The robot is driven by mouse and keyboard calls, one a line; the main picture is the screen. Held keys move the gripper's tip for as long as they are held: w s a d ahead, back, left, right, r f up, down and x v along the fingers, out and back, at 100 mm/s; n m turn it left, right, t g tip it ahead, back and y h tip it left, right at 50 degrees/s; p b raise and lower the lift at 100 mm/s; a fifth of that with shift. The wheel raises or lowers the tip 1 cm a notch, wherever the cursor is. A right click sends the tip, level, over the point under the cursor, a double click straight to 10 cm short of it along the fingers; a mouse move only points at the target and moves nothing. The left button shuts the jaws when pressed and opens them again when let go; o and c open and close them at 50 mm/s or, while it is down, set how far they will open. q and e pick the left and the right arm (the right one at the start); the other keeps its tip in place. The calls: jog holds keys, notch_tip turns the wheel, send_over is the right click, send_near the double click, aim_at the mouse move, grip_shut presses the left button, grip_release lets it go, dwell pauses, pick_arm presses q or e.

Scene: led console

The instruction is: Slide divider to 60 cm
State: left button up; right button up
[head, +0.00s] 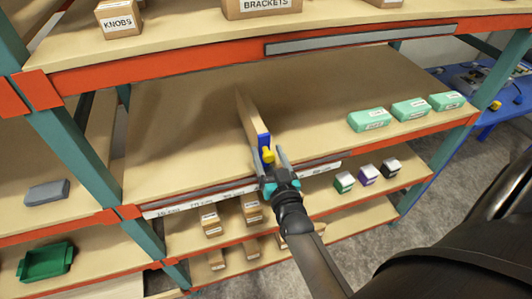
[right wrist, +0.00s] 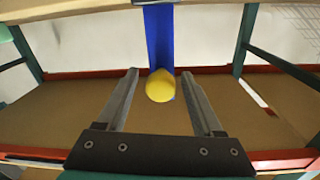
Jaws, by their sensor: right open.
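The divider (head: 246,116) is a thin upright tan board on the middle shelf, with a blue front edge and a yellow knob (head: 268,156). My right gripper (head: 269,160) is open at the shelf's front, with its fingers on either side of the knob. In the right wrist view the knob (right wrist: 160,86) lies between the open fingertips (right wrist: 162,80), with gaps on both sides, in front of the blue edge (right wrist: 159,38). A white scale strip (head: 190,203) runs along the shelf's front edge. Its marks are too small to read surely, and my gripper covers part of it. My left gripper is not in view.
Several green boxes (head: 369,120) stand at the shelf's right end. The shelf left of the divider is bare (head: 180,140), as is the stretch between divider and boxes. Small cartons (head: 211,221) and coloured boxes (head: 367,175) stand on the shelf below. Labelled cartons (head: 118,18) stand above.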

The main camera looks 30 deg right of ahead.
aim_at(253, 135)
jog(key=shift+b+x, duration=0.3)
jog(key=shift+x, duration=0.85)
jog(key=shift+c, duration=0.2)
grip_shut()
jog(key=shift+f, duration=0.1)
dwell(0.3)
